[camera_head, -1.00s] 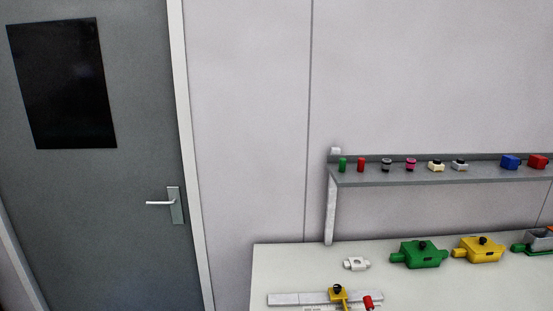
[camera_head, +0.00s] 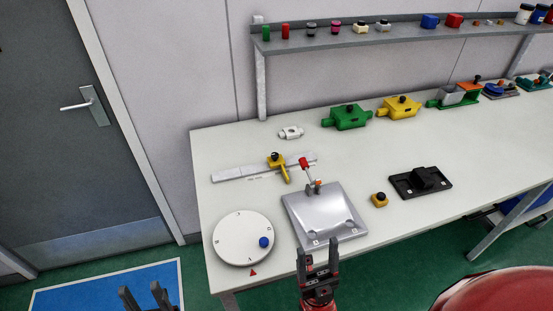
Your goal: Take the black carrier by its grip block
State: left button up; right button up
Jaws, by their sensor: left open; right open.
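The black carrier (camera_head: 406,187) lies flat on the white table, right of the middle. A raised black block (camera_head: 426,177) stands on it and looks like its grip block. My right gripper (camera_head: 318,256) is open and empty at the table's front edge, below the silver plate and to the left of the carrier. My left gripper (camera_head: 146,296) is open at the bottom edge of the view, over the floor left of the table, and only its fingertips show. Neither gripper touches the carrier.
Green (camera_head: 347,117) and yellow (camera_head: 399,108) housings stand behind. A grey shelf (camera_head: 370,38) runs along the back.

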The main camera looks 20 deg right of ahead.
aim_at(421, 181)
jog(key=z, duration=1.55)
jog(key=i+l+u, duration=0.3)
jog(key=i+l, duration=0.15)
jog(key=l, duration=0.15)
jog(key=i+l+u, duration=0.1)
jog(key=l, duration=0.25)
jog(key=i, duration=0.05)
